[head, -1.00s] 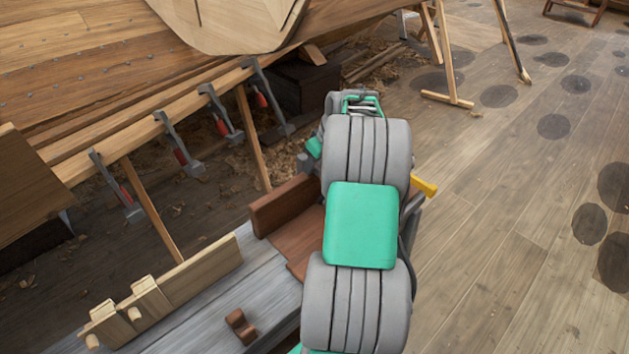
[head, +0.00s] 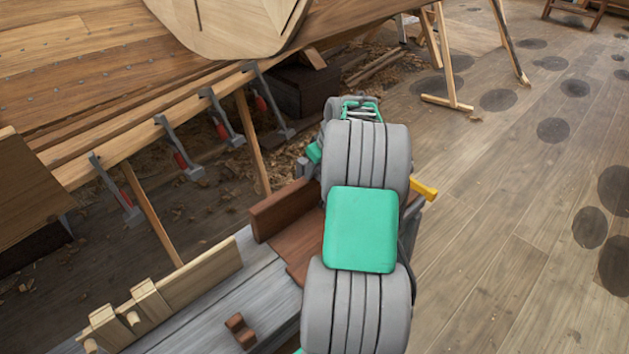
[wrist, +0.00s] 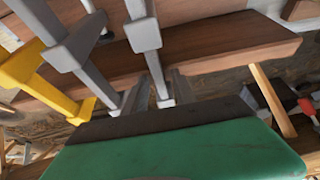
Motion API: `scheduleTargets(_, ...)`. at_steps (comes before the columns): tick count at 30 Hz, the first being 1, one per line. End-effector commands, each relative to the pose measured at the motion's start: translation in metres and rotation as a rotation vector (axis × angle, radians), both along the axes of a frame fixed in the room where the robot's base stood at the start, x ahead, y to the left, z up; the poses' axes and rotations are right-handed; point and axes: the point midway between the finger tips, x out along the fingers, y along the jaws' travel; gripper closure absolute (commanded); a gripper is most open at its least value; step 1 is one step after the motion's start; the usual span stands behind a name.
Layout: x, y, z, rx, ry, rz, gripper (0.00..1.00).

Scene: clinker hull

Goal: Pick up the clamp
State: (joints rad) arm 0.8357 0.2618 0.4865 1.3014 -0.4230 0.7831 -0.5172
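A yellow clamp (head: 424,188) shows partly in the head view, just right of my arm, at the bench's far end; the rest is hidden. My green hand fills the bottom of that view and hides what is below. In the head view my arm hides the gripper.
Several grey clamps with red handles, such as one (head: 178,150), hang along the hull's plank edge at left. The bench (head: 200,312) carries a wooden vise (head: 140,305) and a small brown block (head: 240,330). Wooden trestle legs (head: 447,60) stand behind. The floor at right is clear.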

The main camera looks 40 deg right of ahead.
Motion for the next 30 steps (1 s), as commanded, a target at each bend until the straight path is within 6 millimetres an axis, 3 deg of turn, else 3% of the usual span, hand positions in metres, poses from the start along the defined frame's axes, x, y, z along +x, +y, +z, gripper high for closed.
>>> scheduleTargets(11, 0.0001, 0.0, 0.0001, 0.0, 0.0, 0.0, 0.99)
scheduleTargets(30, 0.0, 0.0, 0.0002, 0.0, 0.0, 0.0, 1.0)
